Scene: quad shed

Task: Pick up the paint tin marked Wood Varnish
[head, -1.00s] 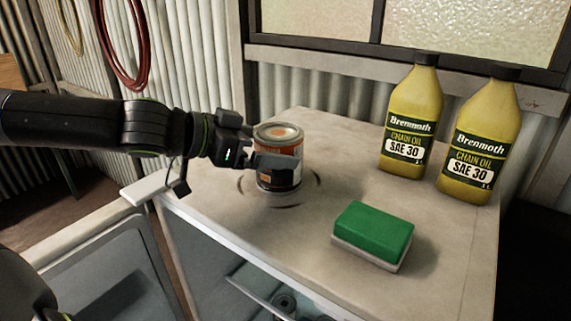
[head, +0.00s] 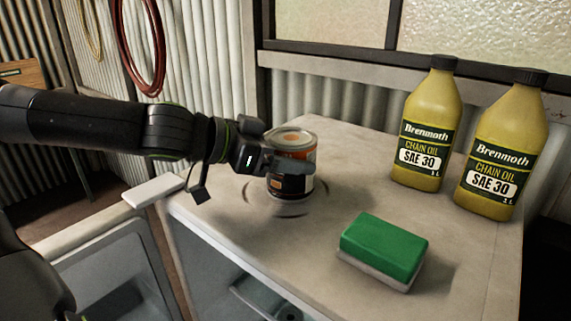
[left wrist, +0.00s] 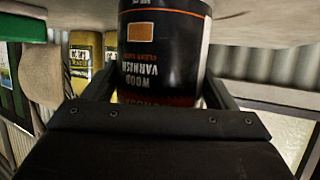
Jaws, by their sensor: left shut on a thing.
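The Wood Varnish tin (head: 297,147) is a small round can with an orange and black label and a pale metal lid, near the left side of the worktop. In the left wrist view the tin (left wrist: 160,55) shows upside down, with "Wood Varnish" readable on its label. My left gripper (head: 290,168) is shut on the tin, one finger across its front; in the left wrist view the fingers lie on both sides of it. The tin is upright; I cannot tell if its base is clear of the worktop. My right gripper is not in view.
Two yellow Brenmoth chain oil bottles, one (head: 427,125) left of the other (head: 502,145), stand at the back right of the worktop (head: 345,190). A green sponge (head: 384,247) lies in front. Below left is an open grey container (head: 110,265). The worktop's middle is clear.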

